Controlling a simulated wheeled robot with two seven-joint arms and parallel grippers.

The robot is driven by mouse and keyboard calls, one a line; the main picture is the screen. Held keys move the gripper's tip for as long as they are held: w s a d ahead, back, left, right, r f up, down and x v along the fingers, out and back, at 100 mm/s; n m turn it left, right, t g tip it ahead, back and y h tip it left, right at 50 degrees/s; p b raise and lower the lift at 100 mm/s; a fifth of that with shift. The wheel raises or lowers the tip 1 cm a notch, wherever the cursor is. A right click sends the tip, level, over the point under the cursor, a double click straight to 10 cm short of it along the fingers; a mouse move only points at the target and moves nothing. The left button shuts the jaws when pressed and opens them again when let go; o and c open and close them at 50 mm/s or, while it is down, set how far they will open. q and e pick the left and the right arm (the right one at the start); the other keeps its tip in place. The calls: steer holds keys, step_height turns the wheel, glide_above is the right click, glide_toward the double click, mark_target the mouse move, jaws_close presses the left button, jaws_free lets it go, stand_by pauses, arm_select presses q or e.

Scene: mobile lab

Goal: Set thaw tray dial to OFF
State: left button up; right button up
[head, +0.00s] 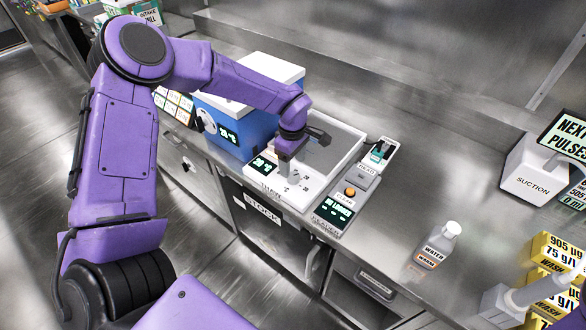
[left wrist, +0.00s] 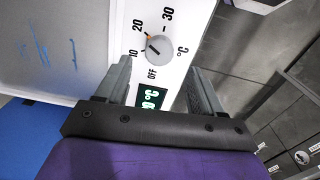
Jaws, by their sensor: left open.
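The thaw tray (head: 342,148) is a white unit with a grey plate on the steel counter. Its dial (left wrist: 158,47) is a round grey knob on the white front panel, marked OFF, 10, 20 and 30 °C. My left gripper (head: 290,160) is over the front panel in the head view and largely hides the dial there. In the left wrist view my left gripper (left wrist: 160,88) is open, its fingers on either side below the knob, holding nothing.
A blue box with a white lid (head: 240,120) stands close left of the tray. A reader (head: 334,207) with a green display and orange button is at its right. A water bottle (head: 438,245) stands further right, with bare counter between.

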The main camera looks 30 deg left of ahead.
mark_target(293, 175)
arm_select(q)
steer(key=f, duration=0.4)
steer(key=shift+w+d+f+p, duration=0.1)
steer(key=shift+w+f+p, duration=0.1)
steer(key=shift+f+p, duration=0.15)
steer(key=shift+f, duration=0.3)
steer(key=shift+s, duration=0.15)
steer(key=shift+c, duration=0.3)
steer(key=c, duration=1)
